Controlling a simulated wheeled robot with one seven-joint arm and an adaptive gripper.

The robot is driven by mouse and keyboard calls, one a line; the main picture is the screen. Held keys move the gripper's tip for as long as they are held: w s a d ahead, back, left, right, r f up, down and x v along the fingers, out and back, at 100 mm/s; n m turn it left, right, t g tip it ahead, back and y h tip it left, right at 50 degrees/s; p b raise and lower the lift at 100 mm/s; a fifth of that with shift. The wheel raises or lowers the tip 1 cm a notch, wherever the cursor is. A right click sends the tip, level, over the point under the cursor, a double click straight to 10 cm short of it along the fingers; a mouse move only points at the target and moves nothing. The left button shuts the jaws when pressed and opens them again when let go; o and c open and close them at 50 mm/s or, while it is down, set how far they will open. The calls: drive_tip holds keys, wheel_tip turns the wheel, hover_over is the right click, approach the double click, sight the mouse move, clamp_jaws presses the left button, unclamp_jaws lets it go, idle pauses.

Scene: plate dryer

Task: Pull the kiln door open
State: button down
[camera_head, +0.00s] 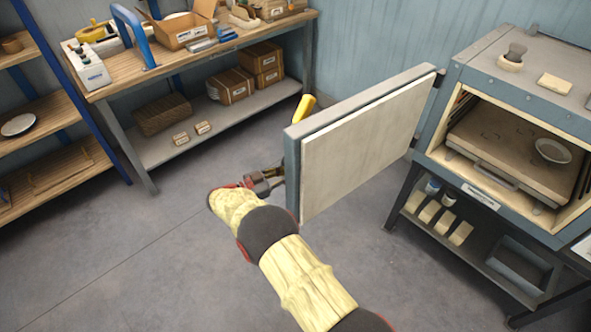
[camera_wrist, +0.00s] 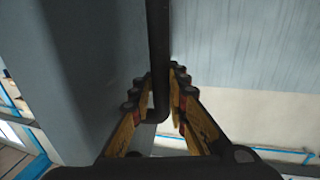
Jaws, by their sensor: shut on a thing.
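The kiln door (camera_head: 362,145) stands swung wide open, well out from the kiln (camera_head: 470,95), with its pale inner panel facing the head camera. It is still joined at the kiln's left front edge. My gripper (camera_head: 272,182) is at the door's free edge, on its outer side, partly hidden behind the door. In the wrist view my gripper (camera_wrist: 158,85) has its fingers closed around the dark door handle (camera_wrist: 158,40), a bar bent at its lower end. The grey-blue door face fills the left of that view.
The kiln chamber shows a shelf (camera_head: 500,150) with a small bowl (camera_head: 553,151). A workbench (camera_head: 230,42) with boxes stands along the back, and a shelf rack (camera_head: 60,105) at the left. The floor (camera_head: 110,250) left of my arm is clear.

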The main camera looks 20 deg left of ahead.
drive_tip(key=c, duration=2)
unclamp_jaws()
drive_tip(key=shift+s+a, duration=0.2)
drive_tip(key=shift+a, duration=0.05)
drive_tip(key=shift+c, duration=0.2)
drive_tip(key=shift+o, duration=1.4)
drive_tip(key=shift+w+d, duration=0.1)
drive_tip(key=shift+d, duration=0.05)
drive_tip(key=v, duration=1.2)
